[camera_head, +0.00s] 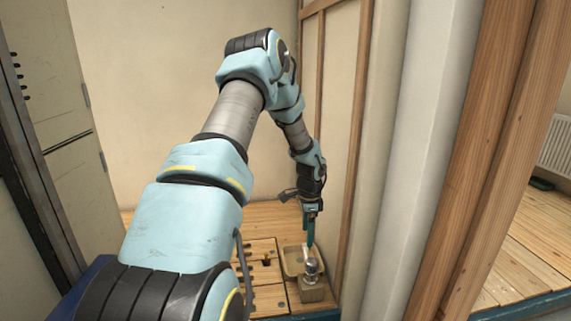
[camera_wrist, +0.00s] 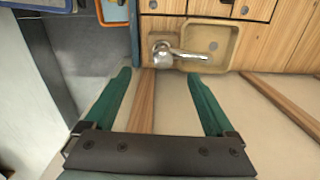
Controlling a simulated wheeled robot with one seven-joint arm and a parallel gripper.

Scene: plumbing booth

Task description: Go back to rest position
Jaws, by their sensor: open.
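My gripper (camera_head: 310,232) hangs at the end of my arm, pointing down near the wooden wall frame. In the wrist view my gripper (camera_wrist: 158,95) has its two green fingers wide apart with nothing between them. A chrome faucet (camera_head: 311,268) stands on a wooden block beside a beige basin (camera_head: 291,262), just below my gripper in the head view. In the wrist view the faucet (camera_wrist: 165,52) lies beyond the fingertips, its spout reaching over the basin (camera_wrist: 225,62). The fingers are apart from the faucet.
A wooden stud wall (camera_head: 358,120) and pale vertical pipes (camera_head: 425,150) stand close to the right of my arm. A grey cabinet (camera_head: 70,120) is at the left. A wooden floor panel (camera_head: 262,282) with holes lies below. The plain wall behind leaves free room.

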